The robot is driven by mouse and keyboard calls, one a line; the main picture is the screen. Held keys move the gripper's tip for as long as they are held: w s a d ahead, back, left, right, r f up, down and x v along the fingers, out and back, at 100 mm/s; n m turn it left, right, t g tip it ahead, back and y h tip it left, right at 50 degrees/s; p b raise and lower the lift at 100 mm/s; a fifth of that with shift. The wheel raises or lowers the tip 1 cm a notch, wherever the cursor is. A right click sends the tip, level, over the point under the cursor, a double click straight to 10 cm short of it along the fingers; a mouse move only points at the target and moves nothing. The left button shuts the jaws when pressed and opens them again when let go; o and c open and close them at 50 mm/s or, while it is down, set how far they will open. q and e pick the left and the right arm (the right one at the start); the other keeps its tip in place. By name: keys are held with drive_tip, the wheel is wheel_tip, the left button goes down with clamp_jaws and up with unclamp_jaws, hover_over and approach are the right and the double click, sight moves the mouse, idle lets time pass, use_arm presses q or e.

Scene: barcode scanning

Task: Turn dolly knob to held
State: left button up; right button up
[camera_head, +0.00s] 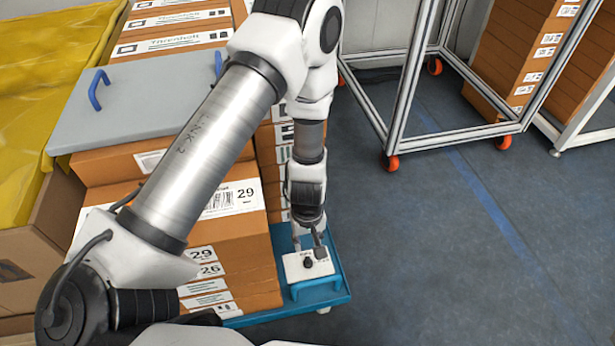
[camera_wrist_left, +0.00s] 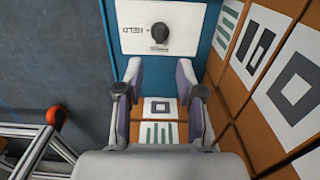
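The dolly is a blue platform (camera_head: 336,297) under the stacked cartons. On its corner is a white panel (camera_head: 294,266) with a round black knob (camera_head: 308,262). In the left wrist view the knob (camera_wrist_left: 160,33) sits near the top of the panel view, with small dark lettering (camera_wrist_left: 134,29) to its left, seen turned over. I cannot tell which way the knob points. My left gripper (camera_head: 309,247) is above the panel, pointing down. In its wrist view the left gripper (camera_wrist_left: 160,76) has its fingers apart with nothing between them, and the knob lies beyond the fingertips.
Stacked brown cartons (camera_head: 238,256) stand close beside my left arm. A grey lid with blue handles (camera_head: 135,105) lies on the stack. A metal frame cart (camera_head: 405,95) with orange casters stands at the back right. The floor (camera_head: 450,260) to the right is clear.

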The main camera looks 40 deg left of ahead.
sight(308, 256)
use_arm(q)
wheel_tip(308, 256, down, 8)
drive_tip(key=b, duration=0.5)
drive_tip(key=shift+r, duration=0.25)
drive_tip(key=shift+c, duration=0.3)
clamp_jaws()
